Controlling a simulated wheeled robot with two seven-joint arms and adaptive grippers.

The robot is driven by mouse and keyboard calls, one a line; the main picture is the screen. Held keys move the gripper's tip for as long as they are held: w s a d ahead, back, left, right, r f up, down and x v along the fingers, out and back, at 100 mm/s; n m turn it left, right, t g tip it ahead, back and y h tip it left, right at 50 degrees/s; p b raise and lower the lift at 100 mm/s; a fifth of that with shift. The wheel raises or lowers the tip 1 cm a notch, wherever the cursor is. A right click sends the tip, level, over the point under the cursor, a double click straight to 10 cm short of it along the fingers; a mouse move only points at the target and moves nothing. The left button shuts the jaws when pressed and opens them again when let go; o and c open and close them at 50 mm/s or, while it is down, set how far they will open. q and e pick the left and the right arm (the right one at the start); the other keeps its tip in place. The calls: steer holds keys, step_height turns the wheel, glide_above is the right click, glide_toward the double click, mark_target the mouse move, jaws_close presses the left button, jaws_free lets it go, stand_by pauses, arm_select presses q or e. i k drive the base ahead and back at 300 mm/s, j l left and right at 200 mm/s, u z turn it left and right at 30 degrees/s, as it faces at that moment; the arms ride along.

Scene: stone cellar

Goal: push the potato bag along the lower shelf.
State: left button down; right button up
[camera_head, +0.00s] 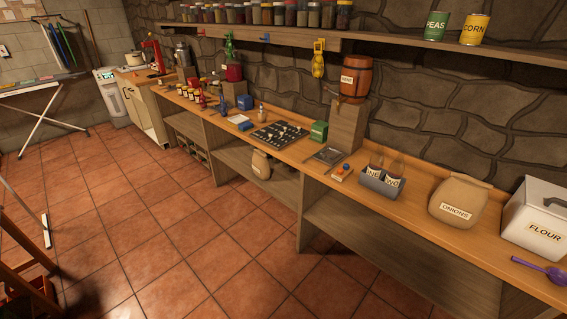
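A tan bag (261,164) stands on the lower shelf (237,160) under the long wooden counter, near the middle of the picture. It is small in view, and I cannot read any label on it. Its top is close beneath the counter edge. A second tan bag, marked ONIONS (459,201), stands on top of the counter at the right. Neither of my grippers is in view, so nothing of mine shows near either bag.
Upright panels (313,207) divide the space under the counter. The right lower bay (385,250) looks empty. Bottles in a grey holder (381,184) and a white FLOUR bin (540,218) stand on top. The tiled floor (190,210) in front is clear.

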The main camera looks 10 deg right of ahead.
mark_target(260, 163)
steer(key=i+j+z, duration=0.25)
steer(key=z, duration=0.2)
steer(key=i+j+z, duration=0.2)
steer(key=j+z, duration=0.25)
steer(key=i+j+z, duration=0.2)
steer(key=j+z, duration=0.15)
steer(key=j, duration=0.2)
steer(key=i+j+z, duration=0.2)
steer(key=k+j, duration=0.1)
